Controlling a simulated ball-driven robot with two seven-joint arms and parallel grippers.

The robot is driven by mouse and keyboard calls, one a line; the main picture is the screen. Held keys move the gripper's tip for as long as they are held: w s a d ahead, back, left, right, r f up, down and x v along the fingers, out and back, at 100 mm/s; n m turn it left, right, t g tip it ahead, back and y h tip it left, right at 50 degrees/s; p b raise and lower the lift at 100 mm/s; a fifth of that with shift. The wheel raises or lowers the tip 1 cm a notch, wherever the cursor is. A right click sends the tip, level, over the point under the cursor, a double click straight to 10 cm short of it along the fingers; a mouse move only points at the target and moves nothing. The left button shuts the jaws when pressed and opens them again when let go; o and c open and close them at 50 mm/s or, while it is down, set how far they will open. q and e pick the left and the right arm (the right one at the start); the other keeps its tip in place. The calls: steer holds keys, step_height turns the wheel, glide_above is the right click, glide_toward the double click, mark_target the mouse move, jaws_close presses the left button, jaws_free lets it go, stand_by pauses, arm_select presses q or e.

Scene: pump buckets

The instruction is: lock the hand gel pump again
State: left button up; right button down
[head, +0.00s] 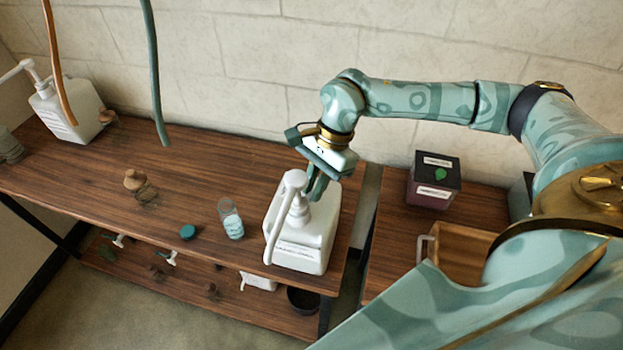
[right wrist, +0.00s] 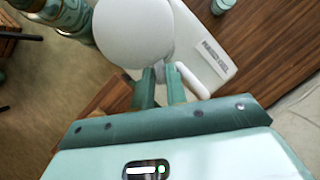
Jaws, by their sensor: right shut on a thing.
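The white pump bottle (head: 300,252) stands upright near the right end of the wooden bench, its long spout (head: 272,238) pointing down toward the front. I cannot read its label. My right gripper (head: 316,186) is at the pump head (head: 294,182), on its right rear side. In the right wrist view, the fingers (right wrist: 160,84) meet the edge of the round white pump head (right wrist: 133,32) and are shut on it. The exact contact is hidden under the head. Part of the bottle body (right wrist: 208,55) shows beyond. My left gripper is out of view.
Another white pump bottle (head: 68,112) stands at the far left. A clear bottle (head: 231,220), a teal cap (head: 187,232) and a brown stacked object (head: 140,185) are on the bench. A dark box (head: 433,181) and a wooden crate (head: 462,252) stand right, across a gap.

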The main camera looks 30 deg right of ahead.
steer(key=s+m+t, duration=0.1)
steer(key=m, duration=0.1)
steer(key=shift+s+m+p, duration=0.1)
steer(key=shift+m+p, duration=0.2)
steer(key=shift+m, duration=0.1)
steer(key=m, duration=0.1)
steer(key=s+m+t, duration=0.1)
steer(key=shift+a+m, duration=0.1)
steer(key=shift+m, duration=0.3)
steer(key=m, duration=0.1)
steer(key=s+m+t, duration=0.1)
steer(key=shift+a+m+h, duration=0.25)
steer(key=shift+m+h, duration=0.05)
steer(key=shift+h, duration=0.1)
steer(key=shift+s+a+m+t+h+b, duration=0.2)
steer(key=shift+m+t+b, duration=0.1)
steer(key=shift+m, duration=0.5)
steer(key=shift+s+a+m+t+h+b, duration=0.2)
steer(key=shift+m+t, duration=0.1)
steer(key=shift+m, duration=0.5)
steer(key=c, duration=1.4)
jaws_free()
steer(key=shift+s+r, duration=0.1)
